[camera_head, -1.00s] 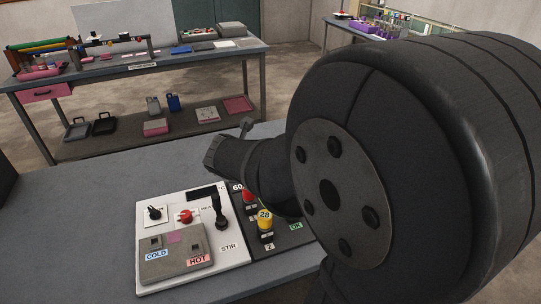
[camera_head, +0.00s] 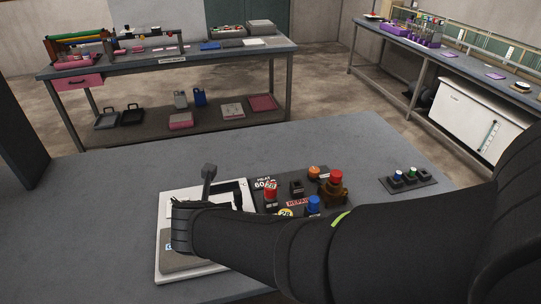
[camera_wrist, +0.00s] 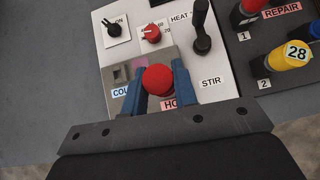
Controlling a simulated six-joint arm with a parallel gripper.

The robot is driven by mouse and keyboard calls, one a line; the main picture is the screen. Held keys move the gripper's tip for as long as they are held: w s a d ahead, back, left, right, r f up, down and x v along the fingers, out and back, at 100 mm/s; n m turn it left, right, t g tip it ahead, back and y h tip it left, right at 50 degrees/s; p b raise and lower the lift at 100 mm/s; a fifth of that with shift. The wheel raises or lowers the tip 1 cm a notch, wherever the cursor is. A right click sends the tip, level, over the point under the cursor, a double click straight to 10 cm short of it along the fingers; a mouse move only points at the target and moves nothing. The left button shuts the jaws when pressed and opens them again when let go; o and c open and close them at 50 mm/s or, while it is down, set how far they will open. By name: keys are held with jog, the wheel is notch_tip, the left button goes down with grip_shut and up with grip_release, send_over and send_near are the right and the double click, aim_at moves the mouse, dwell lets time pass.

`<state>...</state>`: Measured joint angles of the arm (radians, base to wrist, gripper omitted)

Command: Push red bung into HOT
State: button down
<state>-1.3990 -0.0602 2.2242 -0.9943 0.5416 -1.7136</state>
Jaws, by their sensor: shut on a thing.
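The red bung (camera_wrist: 158,79) is a round red knob between the two blue fingers of my gripper (camera_wrist: 160,84) in the wrist view. My gripper is shut on it, above the grey block on the white panel (camera_wrist: 218,62). The HOT label (camera_wrist: 169,103) is partly covered by the bung and a finger. The bung hides whatever is under it, so I cannot tell whether it sits in the HOT opening. The COLD label (camera_wrist: 121,92) is partly covered by the left finger. In the head view my arm covers most of the block, and the bung is hidden.
A black lever (camera_wrist: 202,28) stands close beyond the bung, near the STIR label. A red knob (camera_wrist: 151,33) and black switch (camera_wrist: 114,30) are on the panel. To the right are a yellow item marked 28 (camera_wrist: 289,55) and a brown bottle (camera_head: 334,191). The bench's left part is clear.

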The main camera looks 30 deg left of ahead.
jog(key=shift+f, duration=3.2)
jog(key=shift+f, duration=0.6)
jog(key=c, duration=1.1)
grip_release()
jog(key=shift+r, duration=0.15)
